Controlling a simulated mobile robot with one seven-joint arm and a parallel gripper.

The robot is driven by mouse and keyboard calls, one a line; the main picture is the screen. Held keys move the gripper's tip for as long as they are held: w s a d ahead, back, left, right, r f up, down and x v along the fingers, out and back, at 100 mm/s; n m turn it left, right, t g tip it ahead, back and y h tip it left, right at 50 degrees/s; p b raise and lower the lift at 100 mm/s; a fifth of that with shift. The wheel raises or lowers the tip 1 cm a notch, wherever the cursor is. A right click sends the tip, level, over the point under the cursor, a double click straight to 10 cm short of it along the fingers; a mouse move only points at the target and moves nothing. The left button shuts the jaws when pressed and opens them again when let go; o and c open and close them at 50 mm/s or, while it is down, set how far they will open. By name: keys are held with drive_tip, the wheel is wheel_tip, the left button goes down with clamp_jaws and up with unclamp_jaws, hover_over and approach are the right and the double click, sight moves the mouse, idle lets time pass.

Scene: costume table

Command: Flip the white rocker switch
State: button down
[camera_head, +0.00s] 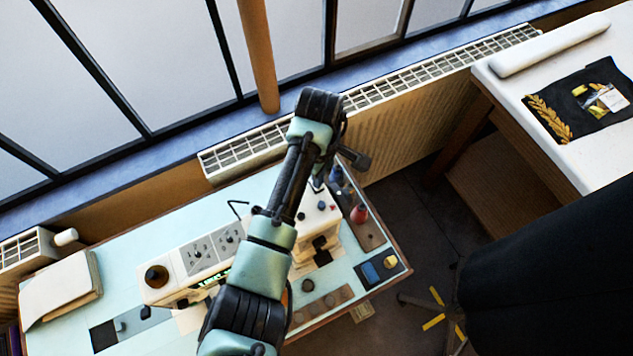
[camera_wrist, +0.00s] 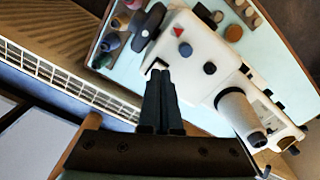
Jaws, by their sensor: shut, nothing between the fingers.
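The white sewing machine (camera_head: 215,250) stands on the pale blue table, partly hidden behind my arm in the head view. In the wrist view, its end face (camera_wrist: 200,50) carries a red triangle, a blue round button and a dark round knob. My gripper (camera_wrist: 160,75) is shut and empty, its dark fingers pointing at the machine's end edge. A small white-and-black piece (camera_wrist: 155,66) shows right at the fingertips; I cannot tell whether it is the white rocker switch or whether the fingers touch it. In the head view the fingertips are hidden or too small to make out.
Thread spools (camera_wrist: 112,42) stand on a tray beside the machine's end. A white spool (camera_wrist: 238,112) sits on the machine. A radiator (camera_head: 440,75) runs along the window wall behind the table. A white-topped table (camera_head: 560,130) stands at right, with a dark form (camera_head: 560,270) in front.

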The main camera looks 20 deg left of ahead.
drive_tip(key=shift+f+b, duration=0.65)
drive_tip(key=shift+f, duration=0.4)
idle(0.4)
wheel_tip(320, 180, up, 7)
drive_tip(key=p, duration=0.7)
idle(0.6)
drive_tip(key=w+d+r+m+t+b, duration=0.3)
drive_tip(key=w+r+t, duration=0.1)
drive_tip(key=w+r, duration=0.25)
drive_tip(key=w+d+r+m+t+b, duration=0.3)
drive_tip(key=w+r+t, duration=0.1)
drive_tip(key=w+r, duration=0.25)
drive_tip(key=w+d+r+m+t+b, duration=0.15)
drive_tip(key=r+t, duration=0.25)
drive_tip(key=r, duration=0.4)
drive_tip(key=w+d+r+m+t+b, duration=0.15)
drive_tip(key=r+t, duration=0.25)
drive_tip(key=r, duration=0.5)
drive_tip(key=s+d+r+m+t+b, duration=0.1)
drive_tip(key=s+r+m+t+b, duration=0.5)
drive_tip(key=s+r, duration=1.6)
drive_tip(key=t, duration=0.5)
drive_tip(key=shift+r+b, duration=0.3)
drive_tip(key=shift+b, duration=0.1)
